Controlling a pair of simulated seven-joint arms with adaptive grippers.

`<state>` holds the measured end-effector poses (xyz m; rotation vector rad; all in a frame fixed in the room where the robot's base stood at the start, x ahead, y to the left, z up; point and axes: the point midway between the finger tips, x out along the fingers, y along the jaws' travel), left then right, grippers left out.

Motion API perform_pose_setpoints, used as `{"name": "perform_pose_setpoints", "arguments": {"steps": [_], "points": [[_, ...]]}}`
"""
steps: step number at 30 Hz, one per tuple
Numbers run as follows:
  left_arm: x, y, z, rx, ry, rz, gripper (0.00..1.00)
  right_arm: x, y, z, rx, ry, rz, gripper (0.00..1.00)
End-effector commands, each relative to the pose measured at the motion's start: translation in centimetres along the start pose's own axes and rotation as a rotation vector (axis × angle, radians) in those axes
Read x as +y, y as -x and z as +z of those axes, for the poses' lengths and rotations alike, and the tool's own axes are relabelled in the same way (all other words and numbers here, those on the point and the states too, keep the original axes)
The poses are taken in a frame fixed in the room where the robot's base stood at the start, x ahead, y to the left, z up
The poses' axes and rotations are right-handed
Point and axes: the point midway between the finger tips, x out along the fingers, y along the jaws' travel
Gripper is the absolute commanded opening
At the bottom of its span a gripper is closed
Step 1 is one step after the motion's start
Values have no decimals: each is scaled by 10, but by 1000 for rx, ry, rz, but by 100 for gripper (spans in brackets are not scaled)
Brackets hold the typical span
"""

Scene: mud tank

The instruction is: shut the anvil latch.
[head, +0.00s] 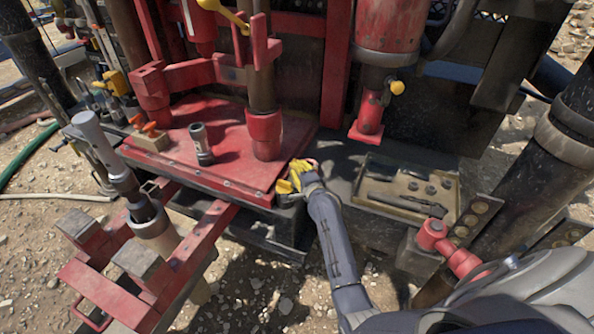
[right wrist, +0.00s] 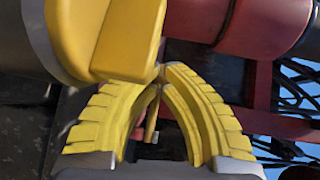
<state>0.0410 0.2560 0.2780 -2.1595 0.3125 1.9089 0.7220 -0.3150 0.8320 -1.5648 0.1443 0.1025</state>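My right gripper (head: 300,172) has yellow fingers and is at the front right corner of the red deck (head: 222,150). In the right wrist view its two fingers (right wrist: 160,72) curve together and their tips meet, with nothing clearly between them. A smooth yellow piece (right wrist: 112,38), which looks like a handle or latch, is right beside the fingertips there. I cannot tell whether they touch it. In the head view a yellow part (head: 284,187) shows just left of the gripper. I cannot tell for certain that it is the anvil latch. My left gripper is out of view.
A tray (head: 372,200) with dark tools lies right of my right arm. A red post (head: 264,135) and a short grey fitting (head: 201,142) stand on the deck. A red frame (head: 165,270) juts out at the front left. Gravel ground is open at the bottom.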

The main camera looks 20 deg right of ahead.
Motion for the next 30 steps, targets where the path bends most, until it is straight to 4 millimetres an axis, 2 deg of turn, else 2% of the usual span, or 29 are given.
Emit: {"name": "perform_pose_setpoints", "arguments": {"steps": [23,30], "points": [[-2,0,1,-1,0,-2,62,-1,-4,-2,0,0,-1,0],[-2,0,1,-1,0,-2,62,0,12,-2,0,0,-1,0]]}}
